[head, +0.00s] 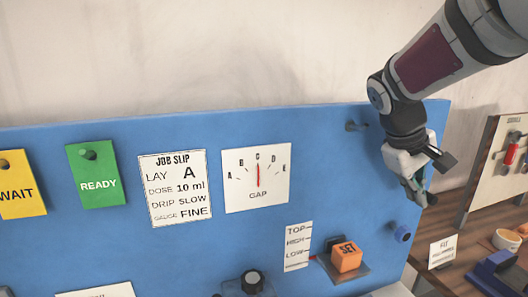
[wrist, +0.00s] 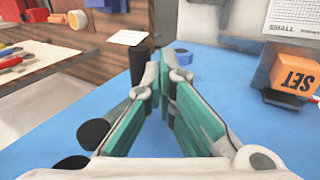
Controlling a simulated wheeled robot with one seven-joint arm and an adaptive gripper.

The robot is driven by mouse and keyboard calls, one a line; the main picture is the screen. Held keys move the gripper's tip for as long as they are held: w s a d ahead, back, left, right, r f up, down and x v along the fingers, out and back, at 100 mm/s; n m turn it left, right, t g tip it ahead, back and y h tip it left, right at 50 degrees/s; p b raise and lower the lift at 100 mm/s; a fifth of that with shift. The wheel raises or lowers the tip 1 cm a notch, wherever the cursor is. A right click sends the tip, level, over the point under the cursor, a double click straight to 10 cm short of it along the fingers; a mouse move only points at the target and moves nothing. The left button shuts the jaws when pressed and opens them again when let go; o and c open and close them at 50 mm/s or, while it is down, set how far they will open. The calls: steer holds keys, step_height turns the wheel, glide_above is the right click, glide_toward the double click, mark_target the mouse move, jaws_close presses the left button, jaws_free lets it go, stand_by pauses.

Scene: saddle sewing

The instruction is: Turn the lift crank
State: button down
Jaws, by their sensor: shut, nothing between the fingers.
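What looks like the lift crank is a grey piece with black cylindrical ends; in the wrist view its upright black handle (wrist: 138,66) stands just left of my fingertips. My gripper (wrist: 158,72) is shut with its teal fingers together and nothing between them. In the head view my gripper (head: 424,197) is at the right edge of the blue panel, hiding much of the crank. I cannot tell whether the fingers touch the handle. A TOP/HIGH/LOW scale (head: 298,246) with a small red pointer is on the panel, left of the orange SET block (head: 346,257).
The blue panel (head: 110,240) holds a GAP dial (head: 257,179), a job slip (head: 175,188), a green READY tag (head: 96,174) and a yellow WAIT tag (head: 20,185). A peg (head: 357,126) and a blue knob (head: 403,233) stick out near my gripper. A wooden bench lies right.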

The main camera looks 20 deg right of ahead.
mark_target(429, 193)
steer(key=shift+s+d+f+p, duration=0.1)
steer(key=shift+d+f+p, duration=0.2)
steer(key=shift+d, duration=0.5)
steer(key=shift+d+f+p, duration=0.2)
steer(key=shift+d+f, duration=0.1)
steer(key=shift+d, duration=0.45)
steer(key=shift+d+h, duration=0.35)
steer(key=shift+h, duration=0.25)
steer(key=shift+r, duration=0.1)
